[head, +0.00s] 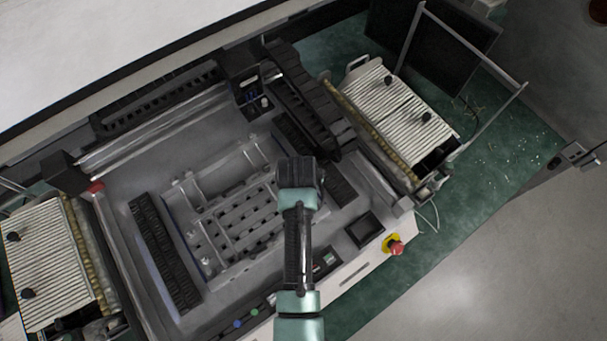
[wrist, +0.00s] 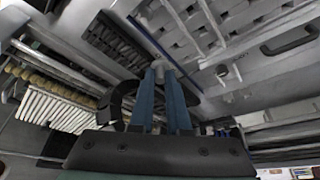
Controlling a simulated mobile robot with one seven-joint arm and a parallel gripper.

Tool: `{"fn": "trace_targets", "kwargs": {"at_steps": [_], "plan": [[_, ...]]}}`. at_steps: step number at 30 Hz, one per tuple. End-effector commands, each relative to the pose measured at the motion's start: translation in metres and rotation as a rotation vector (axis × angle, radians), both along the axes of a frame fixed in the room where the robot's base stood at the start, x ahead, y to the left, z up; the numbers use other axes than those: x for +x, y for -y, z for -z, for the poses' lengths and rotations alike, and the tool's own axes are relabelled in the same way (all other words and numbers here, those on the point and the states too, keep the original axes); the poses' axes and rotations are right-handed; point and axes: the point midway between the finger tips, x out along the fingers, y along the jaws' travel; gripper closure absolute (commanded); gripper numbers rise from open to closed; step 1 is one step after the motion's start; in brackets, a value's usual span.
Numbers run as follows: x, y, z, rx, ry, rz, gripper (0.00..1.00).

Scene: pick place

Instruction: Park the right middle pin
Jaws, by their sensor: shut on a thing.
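My gripper (wrist: 161,70) shows in the wrist view as two blue fingers close together. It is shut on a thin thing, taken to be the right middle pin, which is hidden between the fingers. In the head view my arm's dark wrist end (head: 298,176) covers the fingertips and whatever is under them. It hangs over the right side of the slotted grey plate (head: 232,222) inside the machine. A small upright pin (wrist: 222,72) stands on the grey frame right of the fingers in the wrist view. Small pale pins (head: 191,233) also show at the plate's left side.
A dark carriage (head: 308,102) on a rail stands behind and right of my wrist. A black slotted strip (head: 165,250) lies left of the plate. Feeder banks (head: 395,112) flank the machine. A red stop button (head: 395,247) is at the front right.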

Motion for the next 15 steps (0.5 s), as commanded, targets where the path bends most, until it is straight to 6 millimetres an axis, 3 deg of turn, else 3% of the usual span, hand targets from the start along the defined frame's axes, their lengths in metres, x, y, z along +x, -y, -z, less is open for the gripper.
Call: {"fn": "trace_targets", "kwargs": {"at_steps": [15], "plan": [[0.000,0.000,0.034,0.000,0.000,0.000,1.00]]}}
